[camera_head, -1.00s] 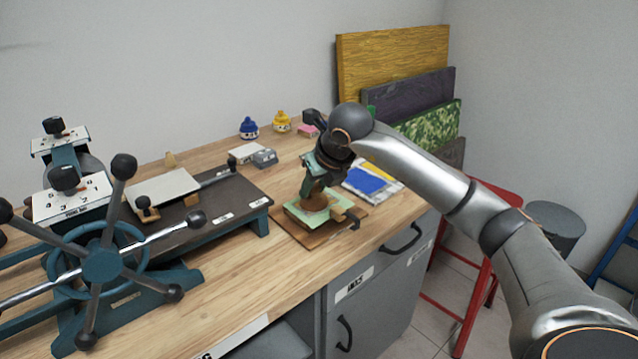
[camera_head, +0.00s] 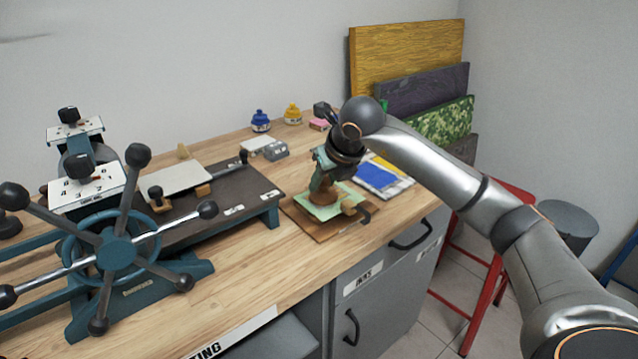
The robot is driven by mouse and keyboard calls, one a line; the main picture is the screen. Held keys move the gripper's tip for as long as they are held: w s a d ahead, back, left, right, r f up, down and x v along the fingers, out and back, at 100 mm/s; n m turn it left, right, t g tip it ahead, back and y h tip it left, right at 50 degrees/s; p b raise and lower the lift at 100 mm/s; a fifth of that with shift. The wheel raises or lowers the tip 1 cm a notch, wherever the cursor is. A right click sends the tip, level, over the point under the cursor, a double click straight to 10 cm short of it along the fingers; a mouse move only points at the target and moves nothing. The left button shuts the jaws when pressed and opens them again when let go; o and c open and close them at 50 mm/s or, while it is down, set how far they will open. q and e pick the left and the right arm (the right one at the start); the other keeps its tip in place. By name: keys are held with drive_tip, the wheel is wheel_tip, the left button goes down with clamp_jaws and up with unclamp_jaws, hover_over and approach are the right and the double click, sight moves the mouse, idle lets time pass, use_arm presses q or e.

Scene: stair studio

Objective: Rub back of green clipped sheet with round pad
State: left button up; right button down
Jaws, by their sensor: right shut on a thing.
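The green sheet (camera_head: 338,210) lies on a brown wooden board (camera_head: 318,230) near the bench's front edge. A small pale wooden block and a dark clip (camera_head: 361,213) sit at its front right edge. My right gripper (camera_head: 325,184) points down over the sheet, shut on the brown round pad (camera_head: 324,196). The pad is on or just above the sheet; contact is hard to tell. The fingers partly hide the pad and the sheet's far side. My left gripper is not in view.
A press with a spoked wheel (camera_head: 117,250) and dark bed (camera_head: 212,203) fills the bench's left. Blue and white sheets (camera_head: 380,177) lie right behind the board. Small jars (camera_head: 261,121) stand at the back. Coloured panels (camera_head: 408,58) lean on the wall. Bare bench (camera_head: 245,268) shows in front.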

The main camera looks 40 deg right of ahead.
drive_tip(key=shift+d+f, duration=0.1)
drive_tip(key=shift+d, duration=1.1)
drive_tip(key=shift+d, duration=0.15)
drive_tip(key=shift+w+d, duration=0.1)
drive_tip(key=shift+d, duration=0.7)
drive_tip(key=shift+s+a+p, duration=0.2)
drive_tip(key=shift+a+p, duration=0.1)
drive_tip(key=shift+a, duration=2.75)
wheel_tip(320, 180, up, 7)
drive_tip(key=p, duration=0.5)
